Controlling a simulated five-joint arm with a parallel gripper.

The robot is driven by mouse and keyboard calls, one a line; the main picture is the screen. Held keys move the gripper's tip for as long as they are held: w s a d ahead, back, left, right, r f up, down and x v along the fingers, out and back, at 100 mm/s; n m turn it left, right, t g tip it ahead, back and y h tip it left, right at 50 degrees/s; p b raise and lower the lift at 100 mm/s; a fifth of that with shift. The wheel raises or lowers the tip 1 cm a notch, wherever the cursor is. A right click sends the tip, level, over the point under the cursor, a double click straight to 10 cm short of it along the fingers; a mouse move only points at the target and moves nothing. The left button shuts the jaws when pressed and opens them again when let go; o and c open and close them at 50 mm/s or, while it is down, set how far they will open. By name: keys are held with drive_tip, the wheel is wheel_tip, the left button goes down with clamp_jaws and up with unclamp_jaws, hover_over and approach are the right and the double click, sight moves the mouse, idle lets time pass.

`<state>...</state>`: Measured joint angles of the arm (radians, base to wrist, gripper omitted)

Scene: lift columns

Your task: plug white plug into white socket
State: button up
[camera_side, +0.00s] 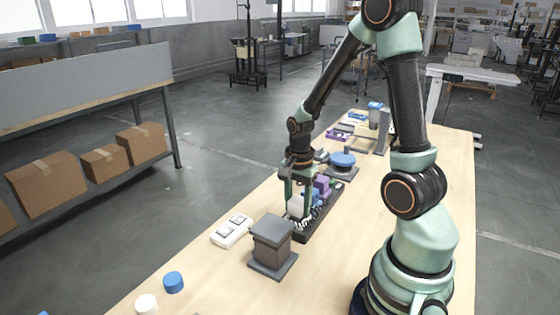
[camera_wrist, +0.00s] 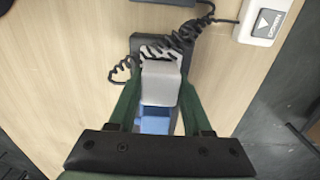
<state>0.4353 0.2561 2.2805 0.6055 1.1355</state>
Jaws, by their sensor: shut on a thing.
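My gripper (camera_side: 299,197) is near the front end of a long dark strip (camera_side: 318,225) in the side view. In the wrist view, its two green fingers (camera_wrist: 157,95) are shut on the white plug (camera_wrist: 161,82), one on each side. The plug also shows low between the fingers in the side view (camera_side: 296,207). A black coiled cord (camera_wrist: 181,38) runs by the plug. A blue block (camera_wrist: 155,122) is right beside it, and a purple block (camera_side: 322,183) stands farther along the strip. I cannot make out the white socket or whether the plug touches it.
A white switch box (camera_side: 232,231) lies left of the strip. A dark grey block on a base (camera_side: 272,245) stands close in front. A round blue-topped thing (camera_side: 342,160) is behind. Blue (camera_side: 173,282) and white (camera_side: 146,304) round pieces lie at the near end.

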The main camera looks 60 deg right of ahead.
drive_tip(key=shift+f, duration=0.55)
clamp_jaws()
drive_tip(key=o, duration=1.3)
unclamp_jaws()
drive_tip(key=shift+w, duration=0.1)
drive_tip(key=shift+c, duration=1.2)
drive_tip(key=shift+r, duration=3.5)
